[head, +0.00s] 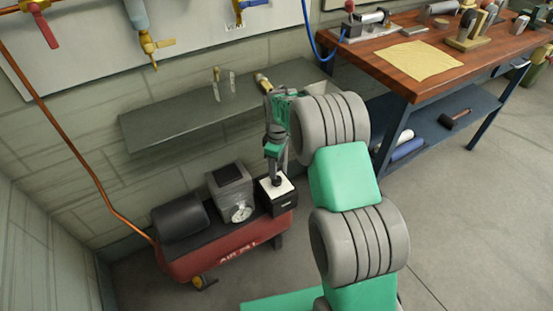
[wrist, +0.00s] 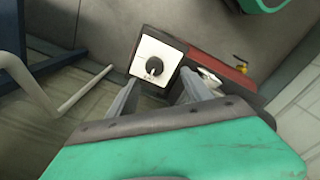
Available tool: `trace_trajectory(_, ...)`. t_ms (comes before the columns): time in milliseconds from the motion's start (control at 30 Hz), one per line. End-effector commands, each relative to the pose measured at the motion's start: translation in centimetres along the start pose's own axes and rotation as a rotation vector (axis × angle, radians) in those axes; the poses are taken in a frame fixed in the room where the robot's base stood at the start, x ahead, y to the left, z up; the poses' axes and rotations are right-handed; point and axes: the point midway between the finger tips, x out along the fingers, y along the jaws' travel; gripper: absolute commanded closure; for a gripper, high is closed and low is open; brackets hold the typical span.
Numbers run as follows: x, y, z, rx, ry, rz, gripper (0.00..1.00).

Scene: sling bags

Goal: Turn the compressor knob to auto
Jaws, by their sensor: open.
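The compressor's switch box (head: 276,202) is black with a white top plate and sits on the right end of the red compressor tank (head: 225,252). In the wrist view, the round black knob (wrist: 154,68) is on the white plate (wrist: 145,55), with a light pointer mark towards the lower edge. Small lettering on the plate is too small to read. My gripper (wrist: 158,82) is open and empty, its two grey fingers on either side of the knob in the picture. In the head view, my gripper is above the box and partly hides the plate. I cannot tell the exact gap.
A grey motor block with a gauge (head: 241,212) and a black cylinder (head: 181,218) stand left of the box on the tank. A grey wall shelf (head: 165,122) is above. A wooden workbench (head: 480,50) is at the right. Floor is clear at lower right.

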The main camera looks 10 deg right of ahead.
Motion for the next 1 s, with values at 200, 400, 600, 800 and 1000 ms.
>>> trace_trajectory(200, 2.4, 1.5, -0.8, -0.116, -0.011, -0.016, 0.41)
trace_trajectory(400, 6.1, 1.5, -0.7, -0.116, -0.011, -0.017, 0.41)
trace_trajectory(600, 9.3, 1.5, -0.6, -0.114, -0.010, -0.015, 0.41)
trace_trajectory(800, 9.9, 1.6, -0.7, -0.113, -0.009, -0.013, 0.41)
trace_trajectory(1000, 9.9, 1.5, -0.6, -0.113, -0.010, -0.014, 0.47)
